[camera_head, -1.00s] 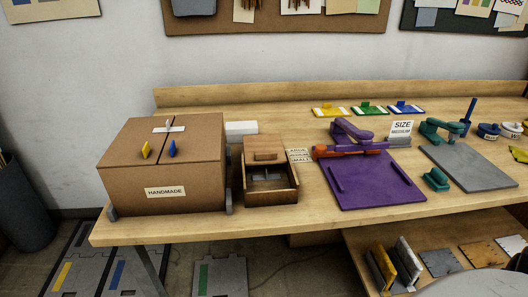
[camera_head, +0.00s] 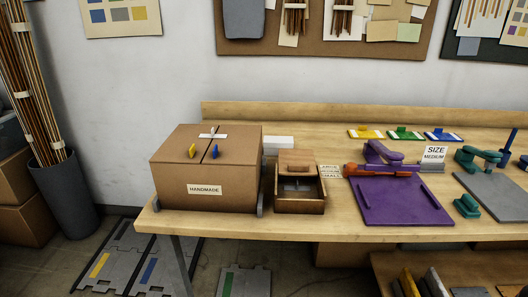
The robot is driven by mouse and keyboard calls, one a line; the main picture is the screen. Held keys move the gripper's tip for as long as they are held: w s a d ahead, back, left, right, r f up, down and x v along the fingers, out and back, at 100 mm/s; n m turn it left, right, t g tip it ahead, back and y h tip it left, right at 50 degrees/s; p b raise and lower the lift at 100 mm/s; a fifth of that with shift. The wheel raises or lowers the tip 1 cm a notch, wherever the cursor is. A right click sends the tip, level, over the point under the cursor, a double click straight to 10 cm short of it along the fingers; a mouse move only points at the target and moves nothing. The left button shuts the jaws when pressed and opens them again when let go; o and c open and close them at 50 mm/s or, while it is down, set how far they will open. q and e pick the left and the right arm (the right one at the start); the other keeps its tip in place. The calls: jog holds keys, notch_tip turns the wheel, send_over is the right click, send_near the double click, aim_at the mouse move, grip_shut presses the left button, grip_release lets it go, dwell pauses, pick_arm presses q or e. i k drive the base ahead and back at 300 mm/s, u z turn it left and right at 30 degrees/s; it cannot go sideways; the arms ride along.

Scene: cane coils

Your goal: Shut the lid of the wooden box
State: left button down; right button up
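The small wooden box (camera_head: 300,207) stands on the workbench, just right of the large cardboard box. Its lid (camera_head: 295,162) is raised at the back, so the box is open. Inside are grey pieces (camera_head: 296,185), too small to make out clearly. Neither of my grippers is in the head view.
The cardboard box (camera_head: 205,170) marked HANDMADE stands close at the wooden box's left. A small sign (camera_head: 330,172) and a purple board (camera_head: 400,201) with a purple and orange tool (camera_head: 382,160) lie to its right. A white block (camera_head: 278,143) is behind. The bench (camera_head: 300,231) is bare in front.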

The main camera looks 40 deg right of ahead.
aim_at(292, 162)
jog(key=z, duration=0.35)
jog(key=i, duration=0.95)
jog(key=z, duration=1.15)
jog(key=i, duration=0.3)
jog(key=z, duration=1.25)
jog(key=k, duration=0.75)
jog(key=u, duration=0.3)
